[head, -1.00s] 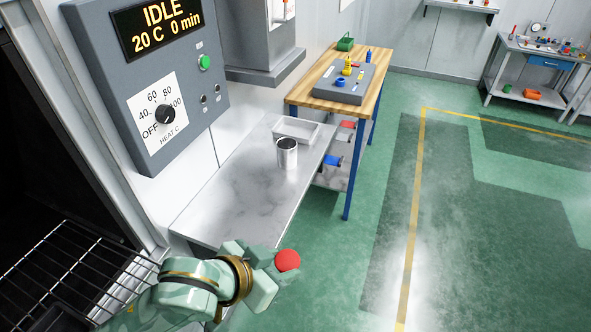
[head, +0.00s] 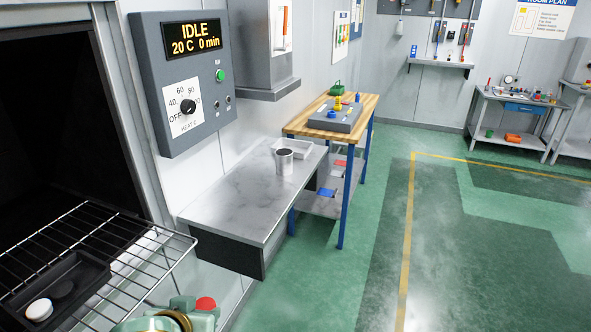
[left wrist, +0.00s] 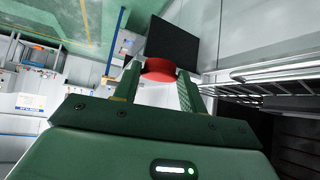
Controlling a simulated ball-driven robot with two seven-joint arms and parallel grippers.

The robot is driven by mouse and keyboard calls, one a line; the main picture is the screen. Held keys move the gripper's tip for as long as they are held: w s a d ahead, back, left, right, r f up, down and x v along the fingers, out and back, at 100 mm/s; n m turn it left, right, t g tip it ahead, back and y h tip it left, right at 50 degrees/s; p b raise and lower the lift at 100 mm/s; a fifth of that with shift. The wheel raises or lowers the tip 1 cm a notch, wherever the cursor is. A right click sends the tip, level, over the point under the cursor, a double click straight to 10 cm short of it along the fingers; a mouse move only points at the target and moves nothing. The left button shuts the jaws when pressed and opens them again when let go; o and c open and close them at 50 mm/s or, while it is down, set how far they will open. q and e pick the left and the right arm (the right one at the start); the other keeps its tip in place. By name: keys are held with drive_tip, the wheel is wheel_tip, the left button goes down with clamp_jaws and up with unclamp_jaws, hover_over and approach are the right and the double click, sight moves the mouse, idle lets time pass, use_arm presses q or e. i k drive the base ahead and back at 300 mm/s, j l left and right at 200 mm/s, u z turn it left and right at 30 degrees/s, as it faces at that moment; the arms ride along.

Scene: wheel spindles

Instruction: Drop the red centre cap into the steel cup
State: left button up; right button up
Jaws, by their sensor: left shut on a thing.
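The red centre cap (head: 205,304) shows at the bottom edge of the head view, held in my left gripper (head: 192,312). In the left wrist view the cap (left wrist: 160,70) sits between the two fingertips, and the left gripper (left wrist: 157,80) is shut on it. The steel cup (head: 284,163) stands upright on the grey metal bench (head: 235,200), farther off and higher in the picture than the gripper. The cup's dark open mouth shows. The cap is well apart from the cup. My right gripper is in neither view.
A shallow metal tray (head: 298,148) sits just behind the cup. A wire rack (head: 80,240) with a black tray (head: 75,278) and white disc (head: 39,309) is at left. A control box (head: 180,80) hangs on the wall. The bench's front part is bare.

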sight(283, 172)
drive_tip(key=i+l+z, duration=0.4)
drive_tip(key=i+z, duration=0.25)
drive_tip(key=i+l, duration=0.15)
drive_tip(key=i, duration=0.35)
drive_tip(key=i+l+u, duration=0.1)
drive_tip(key=i, duration=0.4)
drive_tip(key=i+l, duration=0.25)
drive_tip(key=i, duration=0.3)
drive_tip(key=i+u, duration=0.2)
drive_tip(key=u, duration=0.25)
drive_tip(key=i+u, duration=0.25)
drive_tip(key=u, duration=0.2)
drive_tip(key=i+l+u, duration=0.15)
drive_tip(key=u, duration=0.3)
